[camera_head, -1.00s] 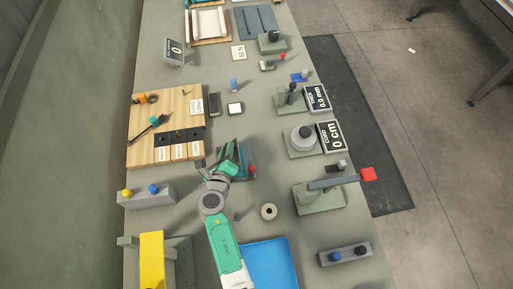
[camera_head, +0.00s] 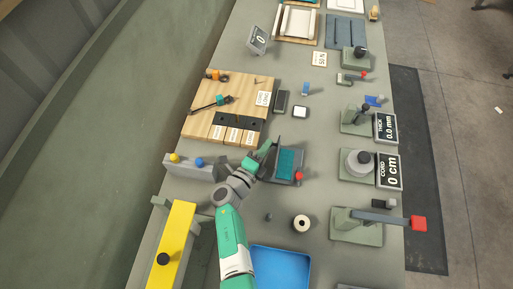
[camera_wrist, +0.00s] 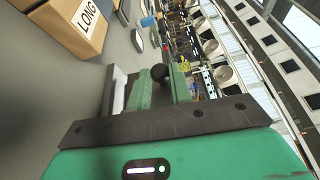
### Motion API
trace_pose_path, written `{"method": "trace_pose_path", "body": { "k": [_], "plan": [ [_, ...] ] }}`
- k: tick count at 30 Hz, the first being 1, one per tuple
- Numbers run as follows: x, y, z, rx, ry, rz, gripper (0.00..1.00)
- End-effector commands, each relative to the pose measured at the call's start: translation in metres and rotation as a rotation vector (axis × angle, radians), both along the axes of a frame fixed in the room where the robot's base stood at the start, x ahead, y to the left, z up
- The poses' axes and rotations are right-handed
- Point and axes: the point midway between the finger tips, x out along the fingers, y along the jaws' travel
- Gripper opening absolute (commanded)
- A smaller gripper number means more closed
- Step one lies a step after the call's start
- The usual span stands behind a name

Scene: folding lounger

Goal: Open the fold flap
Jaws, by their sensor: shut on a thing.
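The folding fixture (camera_head: 299,153) is a small dark tray with a teal inner surface and a red knob (camera_head: 299,176) at its near right corner. My gripper (camera_head: 266,146) is at the fixture's left edge, where a dark panel stands up; this seems to be the fold flap. In the wrist view, a round black knob (camera_wrist: 160,72) shows between the green fingers of my gripper (camera_wrist: 160,85). My gripper is shut on the flap, apparently at this knob. The exact contact and the flap's hinge are hidden by the fingers.
A wooden block board (camera_head: 200,105) lies behind and left. A grey rail with yellow and blue knobs (camera_head: 200,162) stands left of my arm. A blue tray (camera_head: 280,262) and a beige ring (camera_head: 301,223) lie nearer. A lever with a red end (camera_head: 418,223) is at right.

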Motion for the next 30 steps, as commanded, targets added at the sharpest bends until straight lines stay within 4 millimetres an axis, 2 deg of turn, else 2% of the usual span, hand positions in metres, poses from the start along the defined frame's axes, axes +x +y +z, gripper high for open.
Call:
{"method": "trace_pose_path", "body": {
  "k": [7, 17, 18, 21, 30],
  "plan": [
    [0.0006, -0.0072, -0.0007, -0.030, 0.003, -0.012, 0.00],
    [0.0005, -0.0075, -0.0009, -0.030, 0.004, -0.013, 0.00],
    [0.0005, -0.0075, -0.0009, -0.030, 0.004, -0.013, 0.23],
    [0.0005, -0.0078, -0.0010, -0.030, 0.004, -0.013, 0.42],
    [0.0004, -0.0082, 0.0030, -0.029, 0.004, -0.015, 0.42]
  ]
}}
